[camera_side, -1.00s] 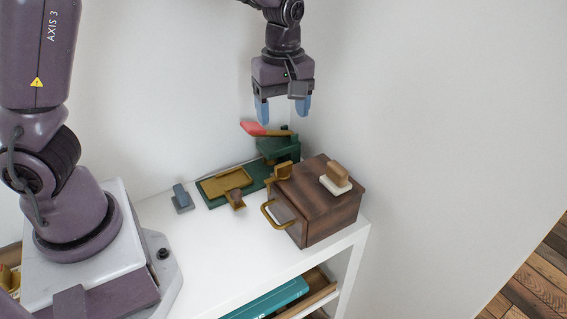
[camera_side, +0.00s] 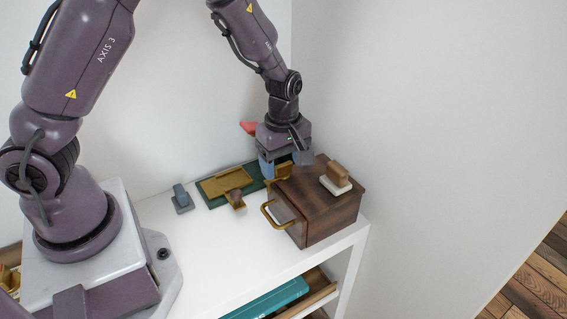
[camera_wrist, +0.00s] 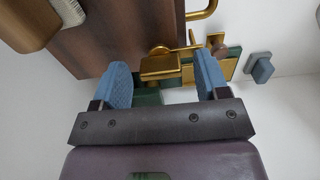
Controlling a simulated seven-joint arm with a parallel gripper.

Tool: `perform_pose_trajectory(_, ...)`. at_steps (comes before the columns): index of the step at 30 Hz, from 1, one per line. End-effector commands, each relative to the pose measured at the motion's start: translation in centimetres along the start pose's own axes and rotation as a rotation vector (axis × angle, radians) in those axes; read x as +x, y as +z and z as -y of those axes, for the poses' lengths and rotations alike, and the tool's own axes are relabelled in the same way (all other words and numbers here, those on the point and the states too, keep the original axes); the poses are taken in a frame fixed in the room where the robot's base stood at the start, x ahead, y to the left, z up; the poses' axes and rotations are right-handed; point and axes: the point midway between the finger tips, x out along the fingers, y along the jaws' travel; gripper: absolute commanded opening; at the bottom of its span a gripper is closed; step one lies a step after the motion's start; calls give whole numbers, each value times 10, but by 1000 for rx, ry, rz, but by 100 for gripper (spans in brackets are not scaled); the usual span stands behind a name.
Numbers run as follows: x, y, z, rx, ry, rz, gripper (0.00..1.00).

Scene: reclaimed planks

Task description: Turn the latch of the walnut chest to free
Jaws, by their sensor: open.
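The walnut chest (camera_side: 330,215) stands at the right end of the white shelf top, with a brass handle (camera_side: 266,213) on its front. A brass latch (camera_side: 284,172) sits at the chest's back left top edge. In the wrist view the latch (camera_wrist: 160,68) lies at the chest's side, between my fingers in the picture. My gripper (camera_side: 285,163) is open and empty, pointing down just over the latch. The fingers also show in the wrist view (camera_wrist: 164,80), one on each side of it. I cannot tell whether either finger touches it.
A brush with a wooden back (camera_side: 337,174) lies on the chest lid. A green board with a brass plate (camera_side: 226,183) and a brown knob (camera_side: 237,198) lies left of the chest. A blue-grey block (camera_side: 182,199) stands farther left.

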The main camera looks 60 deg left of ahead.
Motion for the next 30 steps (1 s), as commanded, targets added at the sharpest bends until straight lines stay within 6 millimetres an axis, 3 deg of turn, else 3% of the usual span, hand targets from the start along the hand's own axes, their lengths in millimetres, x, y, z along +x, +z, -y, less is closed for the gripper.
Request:
perform_pose_trajectory(11,5,0,0,-1,0,1,66)
perform_pose_trajectory(17,5,0,0,-1,0,1,20)
perform_pose_trajectory(30,5,0,0,79,0,1,19)
